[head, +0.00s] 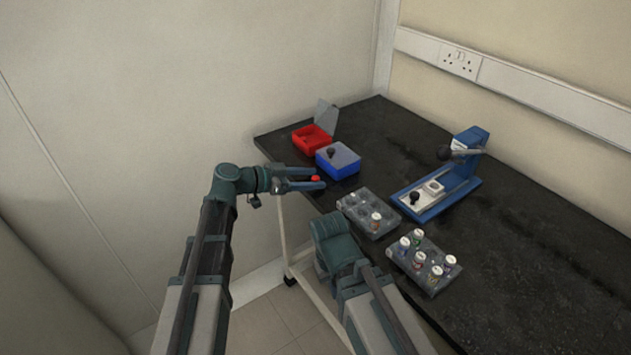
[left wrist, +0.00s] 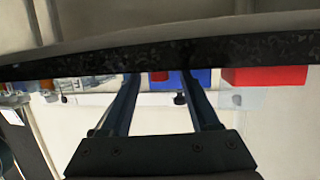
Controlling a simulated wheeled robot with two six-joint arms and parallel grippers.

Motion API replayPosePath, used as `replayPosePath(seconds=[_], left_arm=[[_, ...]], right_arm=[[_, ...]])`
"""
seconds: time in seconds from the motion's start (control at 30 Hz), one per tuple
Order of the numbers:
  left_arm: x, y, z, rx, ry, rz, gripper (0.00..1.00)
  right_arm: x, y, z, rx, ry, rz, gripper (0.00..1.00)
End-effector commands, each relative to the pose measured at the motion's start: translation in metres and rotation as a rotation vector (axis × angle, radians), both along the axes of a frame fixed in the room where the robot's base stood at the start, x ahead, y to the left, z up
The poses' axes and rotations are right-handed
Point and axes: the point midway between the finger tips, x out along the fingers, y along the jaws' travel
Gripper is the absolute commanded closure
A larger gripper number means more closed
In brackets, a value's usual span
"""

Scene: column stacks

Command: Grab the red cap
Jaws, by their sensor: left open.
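The small red cap (head: 315,178) is at the table's left edge, in front of the blue box. My left gripper (head: 319,178) is open, with its fingers level and pointing right. The cap shows between the two fingertips, and I see no finger closed on it. In the left wrist view, which looks upside down, the red cap (left wrist: 158,76) is between the fingers of my left gripper (left wrist: 160,78), nearer the left one. My right arm comes up from the bottom of the head view, but its gripper does not show.
On the black table (head: 540,240), an open red box (head: 312,139) and a blue box (head: 338,160) stand behind the cap. A grey rack (head: 368,213), a second rack (head: 424,265) with several vials, and a blue press (head: 440,185) stand to the right. The table's right part is clear.

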Motion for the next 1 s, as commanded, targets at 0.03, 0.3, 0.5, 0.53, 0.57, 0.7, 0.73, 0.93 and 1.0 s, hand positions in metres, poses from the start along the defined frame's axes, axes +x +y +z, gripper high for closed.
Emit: replayPosePath(seconds=[0.03,0.3,0.5,0.53,0.57,0.7,0.73,0.93,1.0], left_arm=[[0.0,0.0,0.0,0.0,0.0,0.0,0.38],[0.0,0.0,0.0,0.0,0.0,0.0,0.87],[0.0,0.0,0.0,0.0,0.0,0.0,1.0],[0.0,0.0,0.0,0.0,0.0,0.0,1.0],[0.0,0.0,0.0,0.0,0.0,0.0,1.0],[0.0,0.0,0.0,0.0,0.0,0.0,1.0],[0.0,0.0,0.001,0.0,0.0,0.0,1.0],[0.0,-0.005,0.015,0.0,0.0,0.0,1.0],[0.0,-0.008,0.023,0.0,0.0,0.0,1.0]], right_arm=[[0.0,0.0,0.0,0.0,0.0,0.0,1.0],[0.0,0.0,0.0,0.0,0.0,0.0,1.0],[0.0,0.0,0.0,0.0,0.0,0.0,1.0],[0.0,0.0,0.0,0.0,0.0,0.0,1.0],[0.0,0.0,0.0,0.0,0.0,0.0,1.0],[0.0,0.0,0.0,0.0,0.0,0.0,1.0],[0.0,0.0,0.001,0.0,0.0,0.0,1.0],[0.0,0.0,0.015,0.0,0.0,0.0,1.0],[0.0,0.0,0.023,0.0,0.0,0.0,1.0]])
